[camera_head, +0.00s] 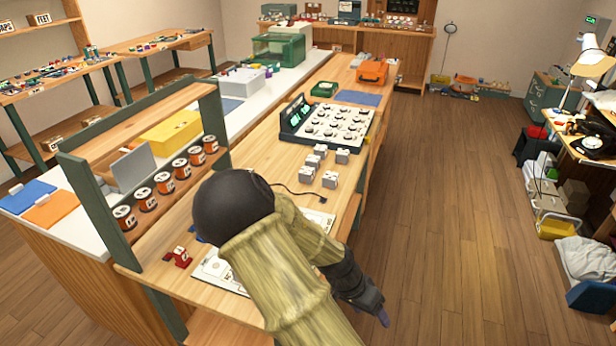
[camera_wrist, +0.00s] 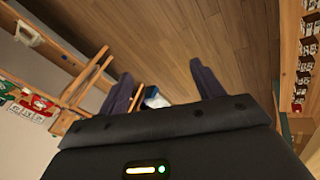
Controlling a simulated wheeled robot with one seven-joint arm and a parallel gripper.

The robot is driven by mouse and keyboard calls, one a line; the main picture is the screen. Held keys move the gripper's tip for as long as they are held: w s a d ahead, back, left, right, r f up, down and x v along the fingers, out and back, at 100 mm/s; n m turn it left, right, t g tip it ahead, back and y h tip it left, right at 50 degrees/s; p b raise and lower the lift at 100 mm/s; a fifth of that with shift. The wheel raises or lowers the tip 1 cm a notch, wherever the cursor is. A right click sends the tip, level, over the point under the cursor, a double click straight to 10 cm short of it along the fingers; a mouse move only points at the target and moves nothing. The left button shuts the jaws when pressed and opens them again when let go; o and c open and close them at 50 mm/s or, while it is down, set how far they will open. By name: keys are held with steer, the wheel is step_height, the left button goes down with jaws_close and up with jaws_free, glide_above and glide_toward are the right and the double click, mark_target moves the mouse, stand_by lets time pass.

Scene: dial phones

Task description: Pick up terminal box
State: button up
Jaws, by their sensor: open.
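I cannot tell which one is meant. My gripper (camera_head: 383,316) hangs beyond the bench's right edge over the floor, apart from these boxes. In the wrist view my gripper (camera_wrist: 163,88) has its two dark fingers spread wide, with nothing held between them. A small white and blue thing (camera_wrist: 155,98) shows in the gap, partly hidden and unclear. My arm covers part of the near bench.
A panel of dials (camera_head: 335,122) stands behind the grey boxes. A rack of round spools (camera_head: 165,183) is at left, and a small red part (camera_head: 178,257) lies on the near bench. A black phone (camera_head: 592,145) is on the right desk. The floor (camera_head: 450,220) between is clear.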

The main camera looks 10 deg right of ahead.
steer(key=s+a+r+n+t+y, duration=0.1)
steer(key=a+r+n+t+y, duration=0.1)
steer(key=r+n, duration=0.3)
steer(key=s+a+r+n+t+y, duration=0.2)
steer(key=a+r+n+y, duration=0.1)
steer(key=r, duration=0.6)
steer(key=shift+a+r+n, duration=0.35)
steer(key=shift+a+n, duration=0.35)
steer(key=shift+n, duration=0.4)
steer(key=shift+s, duration=0.1)
